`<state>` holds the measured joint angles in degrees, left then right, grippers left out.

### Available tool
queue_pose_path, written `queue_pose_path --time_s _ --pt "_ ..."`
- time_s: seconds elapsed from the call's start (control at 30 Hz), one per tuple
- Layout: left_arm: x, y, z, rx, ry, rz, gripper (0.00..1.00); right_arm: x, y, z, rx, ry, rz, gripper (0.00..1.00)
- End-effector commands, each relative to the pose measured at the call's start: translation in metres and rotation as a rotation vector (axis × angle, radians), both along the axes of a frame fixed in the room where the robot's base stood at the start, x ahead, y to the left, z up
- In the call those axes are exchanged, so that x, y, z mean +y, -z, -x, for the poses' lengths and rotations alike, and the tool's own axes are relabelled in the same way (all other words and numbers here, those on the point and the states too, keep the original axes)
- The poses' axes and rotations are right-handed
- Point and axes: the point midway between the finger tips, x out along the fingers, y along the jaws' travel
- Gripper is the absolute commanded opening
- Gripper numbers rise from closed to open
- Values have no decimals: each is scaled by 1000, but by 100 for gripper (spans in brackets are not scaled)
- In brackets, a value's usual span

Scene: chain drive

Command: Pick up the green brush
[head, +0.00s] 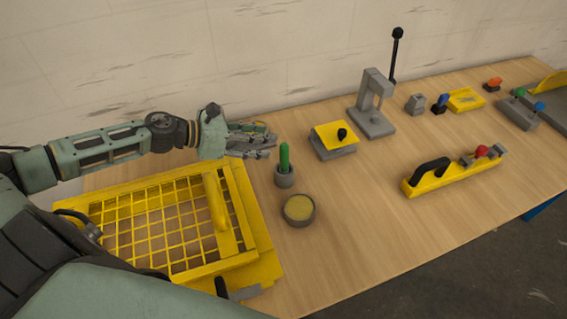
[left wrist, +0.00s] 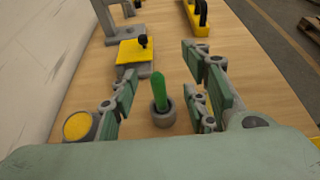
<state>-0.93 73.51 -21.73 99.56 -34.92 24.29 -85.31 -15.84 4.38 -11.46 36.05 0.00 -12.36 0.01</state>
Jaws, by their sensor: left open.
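The green brush (head: 284,157) stands upright in a small grey cup (head: 284,178) on the wooden table. My left gripper (head: 268,141) is just left of the brush in the head view, with its fingers pointing right toward it. In the left wrist view, the fingers of the left gripper (left wrist: 158,84) are spread wide and hold nothing. There the green brush (left wrist: 163,88) appears in the gap between them, with the cup below it. The brush's lower end is hidden inside the cup. My right gripper is not in view.
A round tin (head: 299,209) stands just in front of the cup. A yellow grid frame (head: 240,266) lies at left. A yellow-topped block (head: 333,138), a lever press (head: 374,118) and a yellow bar with a black handle (head: 450,177) stand to the right. The wall runs behind.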

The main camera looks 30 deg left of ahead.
Motion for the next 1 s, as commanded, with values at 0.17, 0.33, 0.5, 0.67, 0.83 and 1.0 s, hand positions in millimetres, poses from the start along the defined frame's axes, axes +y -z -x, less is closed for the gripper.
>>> queue_pose_path --time_s 0.17,0.33,0.5,0.67,0.83,1.0 --pt "0 24 0 0 1 0 43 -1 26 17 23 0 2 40" --pt "0 43 0 0 0 0 43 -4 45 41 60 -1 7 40" --pt "0 56 0 0 0 0 43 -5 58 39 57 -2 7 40" --pt "-3 58 -4 -2 -1 2 43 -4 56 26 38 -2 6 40" --pt "-10 61 -13 -3 -2 3 43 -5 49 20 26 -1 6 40" --pt "-15 65 -19 -1 -1 2 43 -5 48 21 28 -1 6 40"
